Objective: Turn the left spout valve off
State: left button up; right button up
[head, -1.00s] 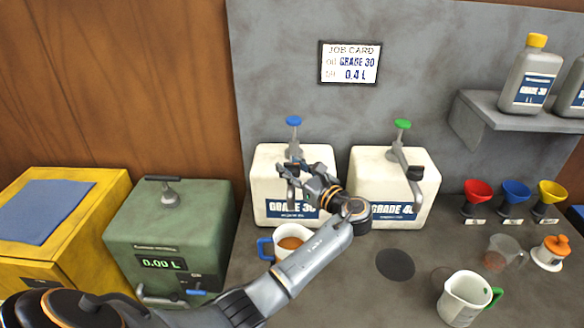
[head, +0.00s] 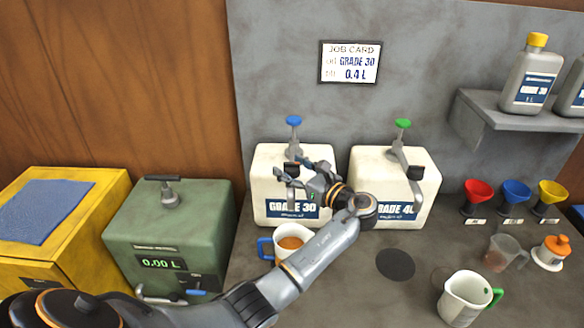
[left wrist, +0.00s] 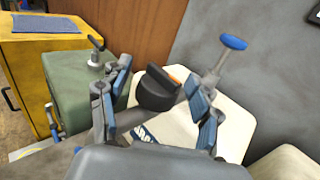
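The left container (head: 268,165) is a white tank labelled GRADE 30, with a blue-topped post (head: 293,122). In the left wrist view its spout valve is a black knob (left wrist: 157,90) with an orange mark. My left gripper (head: 292,180) is in front of this container in the head view and hides most of the spout. In the left wrist view the left gripper (left wrist: 160,78) is open, with one finger on each side of the knob. Clear gaps show beside the knob; contact cannot be seen. My right gripper is not in view.
A mug (head: 290,243) with amber liquid and a blue handle stands below the left spout. The GRADE 40 container (head: 365,180) is to the right. A green box (head: 150,225) reads 0.00 L. A measuring jug (head: 466,300) stands at the front right.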

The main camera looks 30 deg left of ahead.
pick_arm(q)
jog(key=v, duration=1.2)
dwell(0.3)
